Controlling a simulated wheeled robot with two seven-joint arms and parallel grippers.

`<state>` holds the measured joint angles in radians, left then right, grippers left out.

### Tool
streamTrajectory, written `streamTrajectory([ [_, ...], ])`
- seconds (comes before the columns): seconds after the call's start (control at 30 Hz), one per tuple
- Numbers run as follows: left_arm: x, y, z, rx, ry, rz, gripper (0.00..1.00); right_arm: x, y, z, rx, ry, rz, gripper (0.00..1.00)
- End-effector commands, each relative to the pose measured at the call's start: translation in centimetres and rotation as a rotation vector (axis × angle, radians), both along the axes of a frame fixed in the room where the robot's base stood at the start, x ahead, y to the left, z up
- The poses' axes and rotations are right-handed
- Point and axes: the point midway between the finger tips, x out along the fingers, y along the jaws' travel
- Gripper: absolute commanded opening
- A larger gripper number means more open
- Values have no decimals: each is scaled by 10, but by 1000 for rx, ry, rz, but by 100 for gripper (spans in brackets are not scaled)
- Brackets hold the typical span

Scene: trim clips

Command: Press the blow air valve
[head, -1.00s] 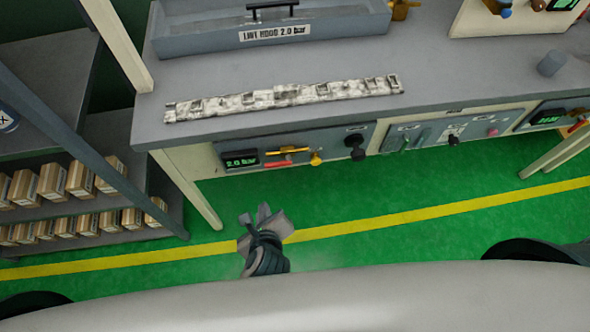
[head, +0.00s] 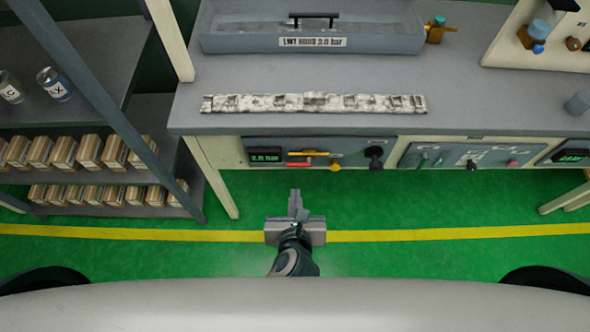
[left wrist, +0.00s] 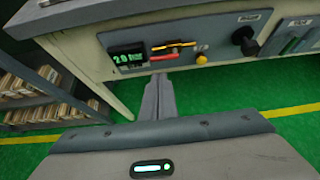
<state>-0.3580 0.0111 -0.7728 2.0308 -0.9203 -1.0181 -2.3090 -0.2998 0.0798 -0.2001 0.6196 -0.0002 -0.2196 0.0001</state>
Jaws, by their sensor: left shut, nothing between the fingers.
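A grey control panel (head: 320,153) is set in the bench front. It carries a green 2.0 bar display (head: 265,156), a yellow lever (head: 308,153) above a red lever (head: 299,164), a yellow knob (head: 335,167) and a black knob (head: 375,154). The labels are too small to read, so I cannot tell which control is the blow air valve. My left gripper (head: 295,198) is shut and empty, below and apart from the panel. In the left wrist view its fingers (left wrist: 158,95) point at the panel, below the red lever (left wrist: 164,57). My right gripper is not in view.
The bench top (head: 330,75) holds a mottled strip (head: 314,103) and a grey hood (head: 312,30) with a black handle. A second panel (head: 460,156) is to the right. A shelf with boxes (head: 90,152) and a bench leg (head: 213,175) are left. The green floor before the bench is clear.

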Motion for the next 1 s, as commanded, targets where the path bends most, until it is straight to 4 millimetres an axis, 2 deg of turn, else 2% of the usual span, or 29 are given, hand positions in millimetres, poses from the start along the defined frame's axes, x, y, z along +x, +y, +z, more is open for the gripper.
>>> streamTrajectory([
  [0.27, 22, 0, -13, 1, 0, 1, 0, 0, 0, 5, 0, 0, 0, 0],
  [0.8, 97, 0, -63, 0, 1, 1, 0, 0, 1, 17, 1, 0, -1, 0],
  [1.0, 111, 0, -73, -2, 1, 1, 0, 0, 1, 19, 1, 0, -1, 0],
])
